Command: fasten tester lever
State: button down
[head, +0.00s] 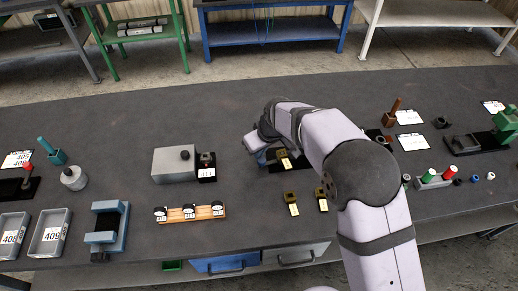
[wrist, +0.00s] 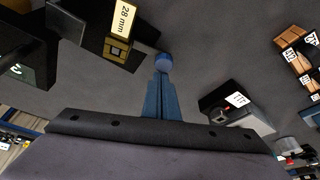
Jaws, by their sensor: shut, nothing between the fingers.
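My gripper (wrist: 162,78) points down the middle of the wrist view, its two blue fingers shut side by side. A round blue knob (wrist: 164,62) shows just past the fingertips; I cannot tell whether they touch it or whether it is the tester lever. A dark block (wrist: 90,25) with a brass square and a "28 mm" label (wrist: 123,18) is left of the tips. In the head view that label (head: 285,163) lies beside my wrist, and my arm hides the fingertips. A grey box (head: 172,167) with a black knob stands left of my gripper.
A small black labelled unit (head: 207,172) adjoins the grey box. An orange rack (head: 189,213) with labelled pieces lies in front. Two brass-topped labelled pieces (head: 291,204) stand nearer the front. A blue vise (head: 107,227) and grey trays (head: 50,232) are left. Bare table (head: 240,110) lies behind.

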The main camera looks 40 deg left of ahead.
jog(key=shift+s+d+f+n+g+b, duration=0.1)
jog(key=shift+s+d+n+g+b, duration=0.35)
jog(key=shift+n+b, duration=0.6)
jog(key=shift+s+d+f+n+g+b, duration=0.1)
jog(key=shift+s+d+n+g+b, duration=0.25)
jog(key=shift+d+n+b, duration=0.5)
jog(key=shift+s+d+r+n+g+b, duration=0.15)
jog(key=shift+d+n+b, duration=0.25)
jog(key=shift+n, duration=0.3)
jog(key=shift+s+d+f+n+g+b, duration=0.1)
jog(key=shift+d+n+g+b, duration=0.15)
jog(key=shift+n+b, duration=0.4)
jog(key=shift+s+d+r+n+g+b, duration=0.1)
jog(key=shift+d+n+b, duration=0.25)
jog(key=shift+n, duration=0.4)
jog(key=shift+d+n+g+h+b, duration=0.35)
jog(key=shift+d+n, duration=0.55)
jog(key=shift+n, duration=0.6)
jog(key=shift+w+d+n+g+h, duration=0.15)
jog(key=shift+d+n+g+h, duration=0.1)
jog(key=shift+d+n, duration=0.45)
jog(key=shift+w+d+n+g+h, duration=0.1)
jog(key=shift+d+n+g, duration=0.2)
jog(key=shift+n, duration=0.6)
jog(key=shift+d, duration=0.15)
jog(key=shift+w+d, duration=0.15)
jog(key=shift+d, duration=0.05)
jog(key=shift+w+d, duration=0.15)
jog(key=shift+d, duration=0.1)
jog(key=shift+a, duration=0.1)
